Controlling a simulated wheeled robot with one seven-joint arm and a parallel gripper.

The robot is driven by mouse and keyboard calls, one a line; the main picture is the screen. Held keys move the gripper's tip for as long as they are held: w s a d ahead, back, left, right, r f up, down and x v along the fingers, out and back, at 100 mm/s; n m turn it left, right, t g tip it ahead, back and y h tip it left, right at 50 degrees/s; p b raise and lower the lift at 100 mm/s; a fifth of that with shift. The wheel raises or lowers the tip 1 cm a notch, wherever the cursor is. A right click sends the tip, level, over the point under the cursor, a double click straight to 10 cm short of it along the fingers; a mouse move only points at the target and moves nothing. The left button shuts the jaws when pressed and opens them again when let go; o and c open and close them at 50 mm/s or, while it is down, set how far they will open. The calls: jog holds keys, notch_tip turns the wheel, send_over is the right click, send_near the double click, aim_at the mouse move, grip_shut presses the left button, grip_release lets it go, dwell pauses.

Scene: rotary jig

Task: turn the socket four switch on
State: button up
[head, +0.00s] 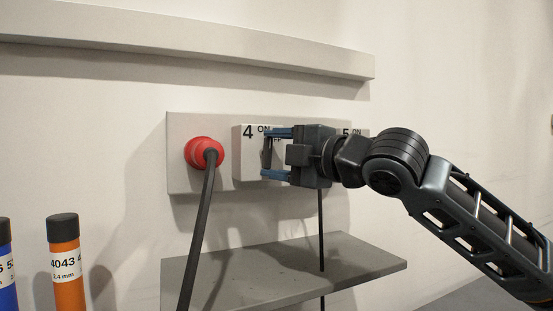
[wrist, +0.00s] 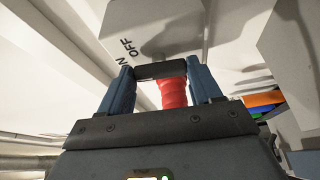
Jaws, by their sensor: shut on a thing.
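The socket four switch is a pale box (head: 246,160) marked 4 and ON on the wall panel, and it shows with ON and OFF in the wrist view (wrist: 150,25). Its dark handle (wrist: 160,71) spans between the blue fingertips of my gripper (wrist: 160,73). In the head view my gripper (head: 266,153) reaches in from the right, one finger above the other, and is shut on the handle at the box's front. My gripper covers the box's right part there, so the handle's exact setting cannot be told.
A red plug (head: 203,152) with a dark cable sits left of the switch. A second box marked 5 (head: 348,132) is mostly behind my gripper. A grey shelf (head: 290,268) lies below, a ledge (head: 200,38) above. An orange cylinder (head: 63,262) stands lower left.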

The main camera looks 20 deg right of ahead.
jog(key=shift+a+n+g, duration=0.1)
jog(key=shift+n+g, duration=0.2)
jog(key=shift+n, duration=0.3)
jog(key=o, duration=1.1)
jog(key=shift+c, duration=0.2)
jog(key=b+v, duration=0.1)
jog(key=v, duration=0.6)
jog(key=shift+s+d, duration=0.2)
jog(key=shift+s, duration=0.15)
